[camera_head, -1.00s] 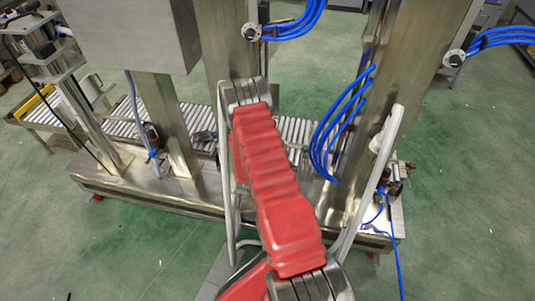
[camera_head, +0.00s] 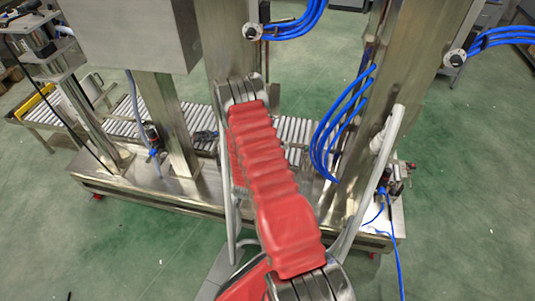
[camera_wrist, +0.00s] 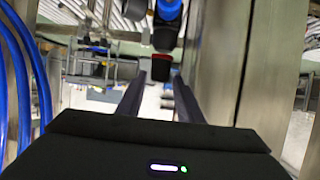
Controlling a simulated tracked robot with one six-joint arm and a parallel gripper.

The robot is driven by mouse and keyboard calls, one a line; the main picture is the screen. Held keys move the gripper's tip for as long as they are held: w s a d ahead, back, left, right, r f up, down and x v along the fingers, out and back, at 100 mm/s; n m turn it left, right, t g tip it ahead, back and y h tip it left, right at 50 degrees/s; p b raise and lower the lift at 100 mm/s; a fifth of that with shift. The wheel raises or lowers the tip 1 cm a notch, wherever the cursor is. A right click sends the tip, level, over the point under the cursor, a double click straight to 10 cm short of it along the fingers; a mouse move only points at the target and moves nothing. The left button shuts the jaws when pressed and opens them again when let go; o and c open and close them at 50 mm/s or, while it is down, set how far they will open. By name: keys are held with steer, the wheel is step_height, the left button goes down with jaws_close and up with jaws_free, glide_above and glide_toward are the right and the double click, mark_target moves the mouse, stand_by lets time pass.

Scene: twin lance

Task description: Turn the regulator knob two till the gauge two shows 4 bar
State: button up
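In the wrist view, a dark part with a red end (camera_wrist: 161,67) hangs between and just beyond my fingertips. It looks like a regulator knob, but I cannot tell whether it is knob two. A black part (camera_wrist: 164,37) and a blue part (camera_wrist: 168,9) sit above it. My gripper (camera_wrist: 158,82) is open, with its two dark fingers apart and no clear contact with the red-ended part. No gauge dial is readable in either view. My gripper is hidden behind my red-sleeved arm in the head view.
A steel post (camera_wrist: 218,50) stands close right of my fingers, and blue hoses (camera_wrist: 28,60) run at the left. In the head view, a steel frame base (camera_head: 150,192), a roller conveyor (camera_head: 205,118) and looping blue hoses (camera_head: 335,125) surround my arm. The green floor (camera_head: 470,200) is clear at right.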

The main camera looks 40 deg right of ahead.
steer(key=v, duration=1.1)
steer(key=shift+a, duration=0.15)
steer(key=shift+s+f, duration=0.1)
steer(key=shift+s, duration=0.05)
